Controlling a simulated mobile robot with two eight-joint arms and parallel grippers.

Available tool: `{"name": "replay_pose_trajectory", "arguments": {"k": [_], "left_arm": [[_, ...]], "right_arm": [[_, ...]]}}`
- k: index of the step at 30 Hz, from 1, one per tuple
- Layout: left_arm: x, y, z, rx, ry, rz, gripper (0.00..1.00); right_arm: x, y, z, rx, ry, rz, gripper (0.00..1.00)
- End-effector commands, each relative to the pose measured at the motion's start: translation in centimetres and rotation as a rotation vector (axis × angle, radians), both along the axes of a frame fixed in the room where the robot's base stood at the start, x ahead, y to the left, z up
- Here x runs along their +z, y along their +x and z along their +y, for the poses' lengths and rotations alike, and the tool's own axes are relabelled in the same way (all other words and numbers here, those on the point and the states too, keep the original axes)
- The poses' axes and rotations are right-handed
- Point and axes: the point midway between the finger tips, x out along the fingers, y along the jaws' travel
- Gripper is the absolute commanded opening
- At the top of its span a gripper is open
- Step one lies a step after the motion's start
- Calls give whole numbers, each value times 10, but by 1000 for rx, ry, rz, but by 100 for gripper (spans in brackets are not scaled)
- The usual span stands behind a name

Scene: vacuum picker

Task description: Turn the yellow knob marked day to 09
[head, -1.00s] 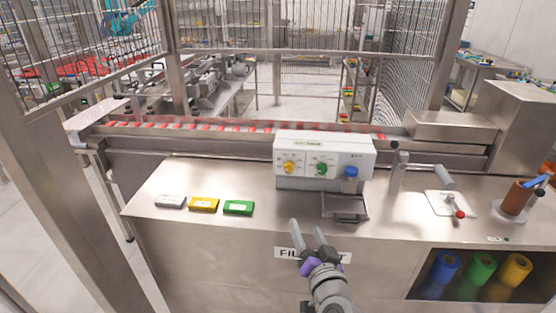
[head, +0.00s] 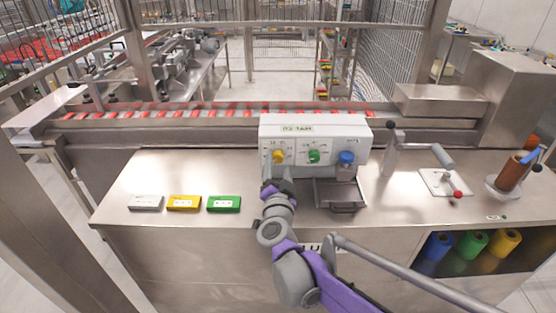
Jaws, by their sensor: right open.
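The white box (head: 330,130) stands on the steel counter, with dials on its front. The yellow knob (head: 278,156) is on the left of its front. A green knob (head: 314,156) is to its right, and a blue knob (head: 346,158) sits further right. My right gripper (head: 279,180) is open, just below and in front of the yellow knob. Its fingers point away from me and are mostly hidden by the wrist; I cannot tell whether they touch the box. The dial markings are too small to read. My left gripper is not in view.
A grey cassette (head: 146,202), a yellow cassette (head: 184,202) and a green cassette (head: 223,203) lie on the counter at left. A steel tray (head: 338,192) sits below the blue knob. A lever stand (head: 391,150) rises right of the box. A conveyor runs behind.

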Motion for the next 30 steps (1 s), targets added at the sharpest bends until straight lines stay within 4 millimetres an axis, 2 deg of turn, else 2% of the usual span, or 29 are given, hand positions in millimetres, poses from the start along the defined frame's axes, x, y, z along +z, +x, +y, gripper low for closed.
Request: {"name": "replay_pose_trajectory", "arguments": {"k": [1, 6, 18, 27, 29, 30], "left_arm": [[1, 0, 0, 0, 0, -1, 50], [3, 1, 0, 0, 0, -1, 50], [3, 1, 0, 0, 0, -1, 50], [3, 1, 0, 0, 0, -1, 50], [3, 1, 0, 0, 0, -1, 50], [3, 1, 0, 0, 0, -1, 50]], "right_arm": [[0, 10, -1, -3, -1, 0, 68], [0, 29, 0, 0, -1, 0, 68], [0, 35, 0, 0, -1, 0, 66], [0, 35, 0, 1, -1, -1, 12], [0, 35, 0, 1, -1, 0, 1], [0, 35, 0, 1, -1, 0, 0]]}}
